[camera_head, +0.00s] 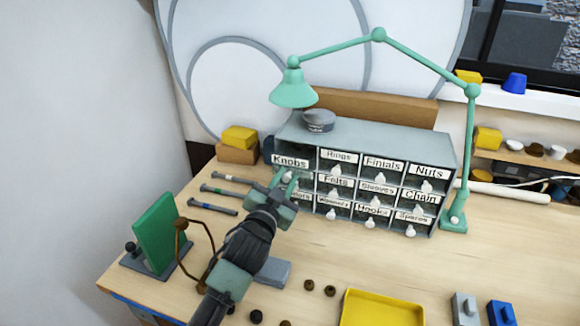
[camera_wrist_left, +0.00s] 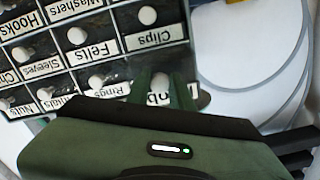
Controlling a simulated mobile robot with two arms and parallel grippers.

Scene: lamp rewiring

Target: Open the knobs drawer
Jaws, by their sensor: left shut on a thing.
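The grey drawer cabinet (camera_head: 367,138) stands at the back of the bench, with rows of labelled drawers and white knobs. The Knobs drawer (camera_head: 290,161) is at its top left and looks flush with its neighbours. My left gripper (camera_head: 285,181) is in front of it. In the left wrist view its two green fingers (camera_wrist_left: 161,88) are on either side of the drawer's white knob (camera_wrist_left: 160,80), shut on it. The fingers partly cover the Knobs label, and the gripper and arm hide part of the drawers below. My right gripper is not in view.
A teal lamp (camera_head: 293,88) arches over the cabinet, its base at the right. A grey round item (camera_head: 319,121) sits on the cabinet top. A green panel (camera_head: 155,232) stands left of my arm; a yellow tray (camera_head: 382,308) lies in front. The bench between tray and cabinet is mostly clear.

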